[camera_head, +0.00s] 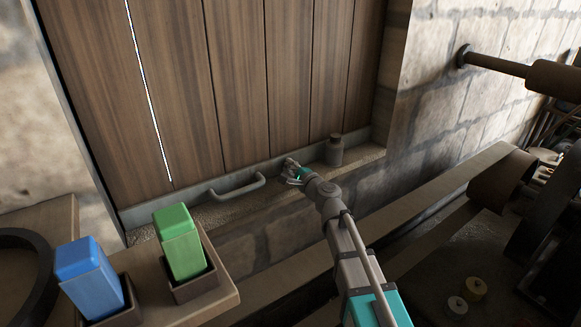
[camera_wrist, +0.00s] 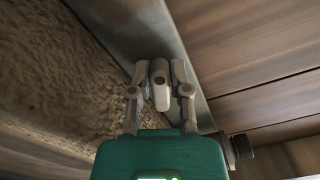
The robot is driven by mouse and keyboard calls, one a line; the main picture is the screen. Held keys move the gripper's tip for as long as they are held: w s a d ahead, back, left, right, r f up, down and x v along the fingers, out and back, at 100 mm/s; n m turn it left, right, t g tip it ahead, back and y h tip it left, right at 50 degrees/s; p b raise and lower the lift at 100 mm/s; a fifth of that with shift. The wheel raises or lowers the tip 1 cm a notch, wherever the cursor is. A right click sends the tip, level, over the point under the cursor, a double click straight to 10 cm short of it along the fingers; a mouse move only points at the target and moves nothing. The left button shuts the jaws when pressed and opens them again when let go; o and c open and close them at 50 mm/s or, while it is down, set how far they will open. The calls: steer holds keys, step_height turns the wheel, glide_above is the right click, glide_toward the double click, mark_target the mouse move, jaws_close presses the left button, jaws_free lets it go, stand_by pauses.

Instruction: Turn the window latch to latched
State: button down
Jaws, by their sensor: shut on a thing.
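My gripper (camera_head: 292,171) is at the metal bottom rail (camera_head: 200,193) of the plank window, right of the fixed pull handle (camera_head: 238,190). In the wrist view my gripper (camera_wrist: 158,69) has its two fingers on either side of the window latch (camera_wrist: 161,88), a small pale grey lever with a dark round spot. The fingers are shut on it. The lever points down the wrist picture, toward my palm. In the head view my gripper hides most of the latch, so its angle is not clear there.
A dark small cylinder (camera_head: 334,151) stands on the sill just right of my gripper. A blue block (camera_head: 90,278) and a green block (camera_head: 180,245) sit in holders at lower left. Belt-drive machinery (camera_head: 500,180) fills the right side. Stone wall surrounds the window.

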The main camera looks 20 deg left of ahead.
steer(key=n, duration=0.4)
steer(key=shift+f+n, duration=0.3)
stand_by(0.4)
steer(key=c, duration=0.6)
jaws_free()
steer(key=shift+m, duration=0.5)
